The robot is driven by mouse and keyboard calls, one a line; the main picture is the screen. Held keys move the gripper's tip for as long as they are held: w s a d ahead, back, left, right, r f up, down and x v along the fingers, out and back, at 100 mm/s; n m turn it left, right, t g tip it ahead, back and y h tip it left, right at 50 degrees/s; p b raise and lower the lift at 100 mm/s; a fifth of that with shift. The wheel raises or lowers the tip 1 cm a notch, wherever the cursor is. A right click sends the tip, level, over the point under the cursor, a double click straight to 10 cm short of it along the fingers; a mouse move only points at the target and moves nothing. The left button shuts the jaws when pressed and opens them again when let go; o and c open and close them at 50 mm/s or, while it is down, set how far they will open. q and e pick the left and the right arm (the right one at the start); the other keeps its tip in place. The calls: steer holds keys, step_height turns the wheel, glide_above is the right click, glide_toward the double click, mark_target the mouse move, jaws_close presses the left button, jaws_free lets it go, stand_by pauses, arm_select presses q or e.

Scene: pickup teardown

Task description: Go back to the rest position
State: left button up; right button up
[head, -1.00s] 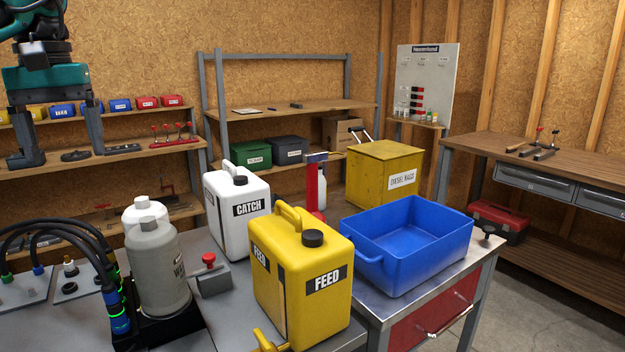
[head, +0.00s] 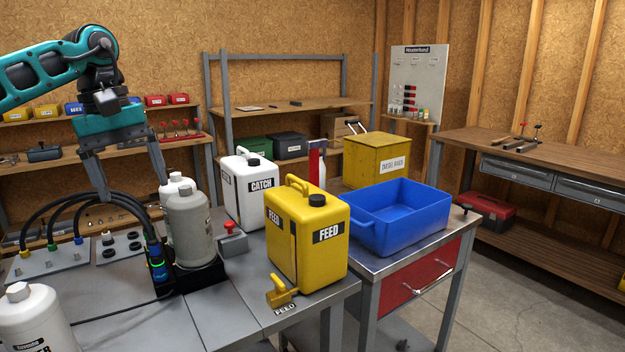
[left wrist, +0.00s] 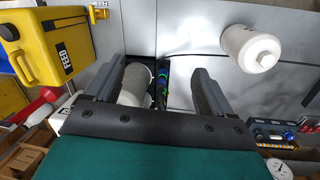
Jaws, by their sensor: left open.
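My left gripper (head: 131,187) is open and empty at the left of the head view, fingers pointing down above the hose end of the bench. In the left wrist view its two fingers (left wrist: 175,80) are wide apart, with a grey bottle (left wrist: 135,84) and dark hoses below and beyond them. In the head view the grey bottle (head: 190,225) stands right of the gripper in a black base, in front of a white bottle (head: 172,185). My right gripper is in neither view.
A yellow FEED can (head: 330,250), a white CATCH can (head: 237,205) and a red-knobbed block (head: 232,243) stand on the bench. A blue tub (head: 410,232) sits on the cart at right. Black hoses (head: 75,205) arch below my left arm. A white bottle (head: 35,320) stands front left.

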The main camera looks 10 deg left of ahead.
arm_select(q)
steer(key=d+f+n+g+h, duration=0.15)
steer(key=d+f+h, duration=0.25)
steer(key=d+f, duration=0.5)
steer(key=d+f+n+g+h, duration=0.1)
steer(key=d+f+n+h, duration=0.3)
steer(key=d, duration=1)
steer(key=s+d+f+n+t+h, duration=0.2)
steer(key=s+d+n+h, duration=0.1)
steer(key=d+n+h, duration=0.3)
steer(key=s+d+f+n+t+h, duration=0.2)
steer(key=s+d+n+h, duration=0.15)
steer(key=d+n, duration=0.35)
steer(key=a+f+n+t+y, duration=0.4)
steer(key=f+n+t, duration=0.25)
steer(key=n, duration=0.85)
steer(key=a+f+n+t+y, duration=0.5)
steer(key=n+t, duration=0.3)
steer(key=n, duration=0.7)
steer(key=s+a+f+n+g+y, duration=0.5)
steer(key=s+a+f+n+y, duration=0.3)
steer(key=s+a+f+n, duration=0.3)
steer(key=s+f+n, duration=0.4)
steer(key=f, duration=0.1)
steer(key=shift+s+f, duration=0.3)
steer(key=shift+s, duration=0.05)
